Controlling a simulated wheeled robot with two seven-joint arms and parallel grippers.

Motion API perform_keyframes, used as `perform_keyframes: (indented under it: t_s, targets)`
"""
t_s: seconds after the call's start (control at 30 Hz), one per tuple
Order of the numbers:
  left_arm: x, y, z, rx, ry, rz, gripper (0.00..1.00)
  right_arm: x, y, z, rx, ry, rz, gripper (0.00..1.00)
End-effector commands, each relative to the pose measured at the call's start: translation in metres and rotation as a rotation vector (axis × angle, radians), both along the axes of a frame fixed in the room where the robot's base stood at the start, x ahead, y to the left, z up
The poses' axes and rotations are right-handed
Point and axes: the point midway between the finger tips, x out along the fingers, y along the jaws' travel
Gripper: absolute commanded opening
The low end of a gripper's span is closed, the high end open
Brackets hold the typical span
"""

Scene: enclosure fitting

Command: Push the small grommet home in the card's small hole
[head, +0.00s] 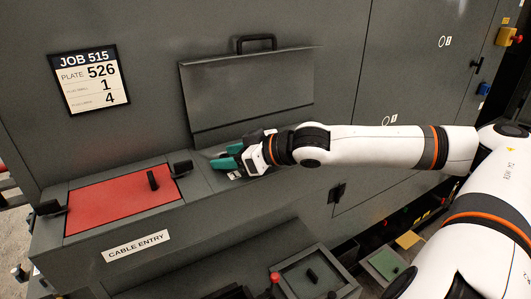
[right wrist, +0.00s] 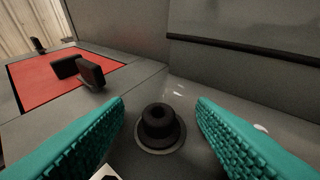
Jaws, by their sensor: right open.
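The right gripper (head: 224,158) is open, its teal fingers over the grey ledge right of the red plate. In the right wrist view, a black stepped grommet (right wrist: 158,124) stands upright in or on a round grey ring in the ledge. It lies between the spread fingers, with a gap on each side. I cannot tell how deep it sits. In the head view the gripper hides it. The job card (head: 89,79) on the cabinet reads JOB 515, plate 526, with 1 and 4 on the lines below. My left gripper is not in view.
A red plate (head: 110,205) with a black handle lies left of the gripper, with black clamps at its edges. An open-looking grey panel (head: 245,90) rises behind. A CABLE ENTRY label (head: 136,246) is in front. A tray (head: 340,285) holding a black piece stands at the lower right.

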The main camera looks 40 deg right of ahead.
Motion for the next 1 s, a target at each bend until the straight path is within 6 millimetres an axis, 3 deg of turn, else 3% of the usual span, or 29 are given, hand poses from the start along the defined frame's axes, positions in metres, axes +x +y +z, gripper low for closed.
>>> perform_keyframes:
  t_s: [0.33,0.7,1.0]
  targets:
    - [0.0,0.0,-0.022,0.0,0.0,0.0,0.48,-0.03,-0.014,0.011,-0.001,-0.002,-0.007,0.51]
    - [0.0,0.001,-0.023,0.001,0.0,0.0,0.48,-0.073,-0.029,0.034,0.0,-0.003,-0.006,0.51]
    - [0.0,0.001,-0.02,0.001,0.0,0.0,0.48,-0.091,-0.035,0.042,0.003,-0.003,-0.003,0.51]
